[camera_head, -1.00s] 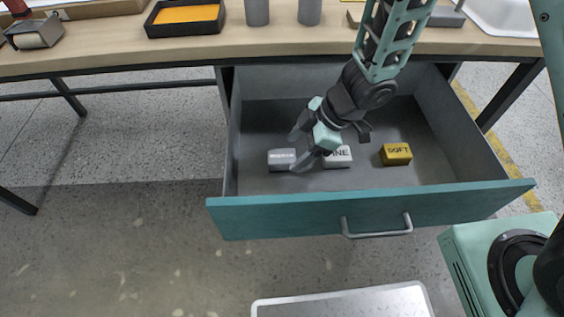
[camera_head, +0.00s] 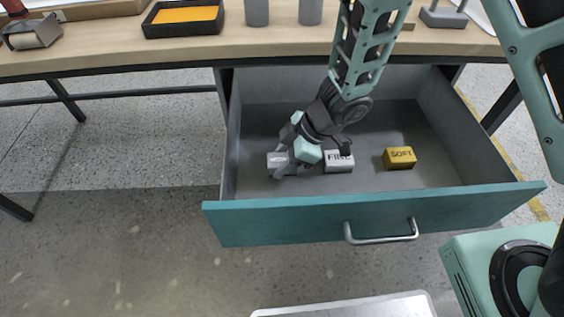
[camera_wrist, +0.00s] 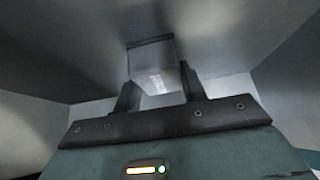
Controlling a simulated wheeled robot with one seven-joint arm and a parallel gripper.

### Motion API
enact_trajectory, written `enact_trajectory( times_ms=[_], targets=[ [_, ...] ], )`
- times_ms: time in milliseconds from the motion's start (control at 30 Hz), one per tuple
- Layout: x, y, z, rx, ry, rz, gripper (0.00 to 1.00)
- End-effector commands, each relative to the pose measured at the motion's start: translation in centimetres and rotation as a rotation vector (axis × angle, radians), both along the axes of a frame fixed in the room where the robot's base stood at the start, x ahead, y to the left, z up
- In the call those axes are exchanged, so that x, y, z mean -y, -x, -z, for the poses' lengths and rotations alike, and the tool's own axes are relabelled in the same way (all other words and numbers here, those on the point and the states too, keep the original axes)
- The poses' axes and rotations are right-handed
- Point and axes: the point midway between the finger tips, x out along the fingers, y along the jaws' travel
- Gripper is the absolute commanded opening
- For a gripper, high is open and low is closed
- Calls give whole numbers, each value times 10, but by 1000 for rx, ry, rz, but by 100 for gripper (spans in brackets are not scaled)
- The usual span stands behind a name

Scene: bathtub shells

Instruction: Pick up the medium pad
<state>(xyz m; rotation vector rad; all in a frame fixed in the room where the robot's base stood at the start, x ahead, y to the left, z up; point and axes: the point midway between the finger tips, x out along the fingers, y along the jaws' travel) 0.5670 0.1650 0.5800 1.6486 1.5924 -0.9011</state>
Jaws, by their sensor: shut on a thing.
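The medium pad is a grey block (camera_head: 276,160) at the left of the open drawer in the head view, its label partly covered by my gripper (camera_head: 286,164). My gripper is down in the drawer and shut on this block. In the wrist view the grey block (camera_wrist: 154,66) sits between the two dark fingers (camera_wrist: 157,92), with small pale lettering on its lower part. Whether it touches the drawer floor is hard to tell.
A white block marked FINE (camera_head: 339,163) lies just right of my gripper. A yellow block marked SOFT (camera_head: 399,158) lies farther right. The drawer's teal front (camera_head: 300,220) and grey side walls (camera_head: 232,150) surround them. The tabletop (camera_head: 120,50) is above and behind.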

Motion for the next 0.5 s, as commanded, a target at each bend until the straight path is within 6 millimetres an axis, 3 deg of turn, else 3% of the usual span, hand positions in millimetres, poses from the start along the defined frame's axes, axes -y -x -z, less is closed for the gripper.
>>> enact_trajectory(
  times_ms=[267, 500],
  targets=[
    [0, 0, -12, 1, -2, 0, 15],
    [0, -1, -61, 4, -2, 0, 15]
  ],
)
